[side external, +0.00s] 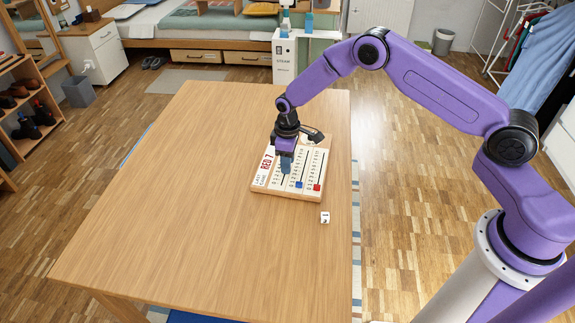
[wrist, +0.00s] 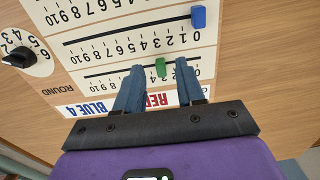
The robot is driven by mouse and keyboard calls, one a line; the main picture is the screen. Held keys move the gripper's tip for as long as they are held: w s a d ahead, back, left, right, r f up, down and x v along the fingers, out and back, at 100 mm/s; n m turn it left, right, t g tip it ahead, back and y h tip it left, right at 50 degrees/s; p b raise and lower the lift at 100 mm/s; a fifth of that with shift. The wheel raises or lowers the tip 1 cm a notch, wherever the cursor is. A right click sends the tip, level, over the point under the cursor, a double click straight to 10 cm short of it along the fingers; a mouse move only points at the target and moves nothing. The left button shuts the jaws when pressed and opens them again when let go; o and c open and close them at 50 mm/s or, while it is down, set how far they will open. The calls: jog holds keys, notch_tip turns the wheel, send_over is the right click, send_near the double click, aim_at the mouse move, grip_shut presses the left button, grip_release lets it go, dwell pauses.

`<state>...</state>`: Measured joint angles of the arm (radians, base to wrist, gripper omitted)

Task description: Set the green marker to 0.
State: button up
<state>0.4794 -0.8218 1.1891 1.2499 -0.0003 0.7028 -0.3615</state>
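The green marker (wrist: 160,67) sits on its slotted number line in the wrist view. It is a short way left of the 0 end, near the low digits; its exact value is unclear. My gripper (wrist: 159,65) is open, with one blue finger on each side of the marker and visible gaps between. In the side view my gripper (side external: 285,165) is over the left part of the score board (side external: 262,182) and hides the green marker. The blue marker (wrist: 198,16) is at the right end of its line in the wrist view.
The red marker (side external: 317,187) is at the near end of the right line. A black knob (wrist: 18,57) sits on a round dial at the board's far edge. A white die (side external: 325,217) lies near the board. The table's left and front are clear.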

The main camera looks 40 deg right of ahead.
jog(key=shift+f, duration=1)
grip_shut()
dwell(0.8)
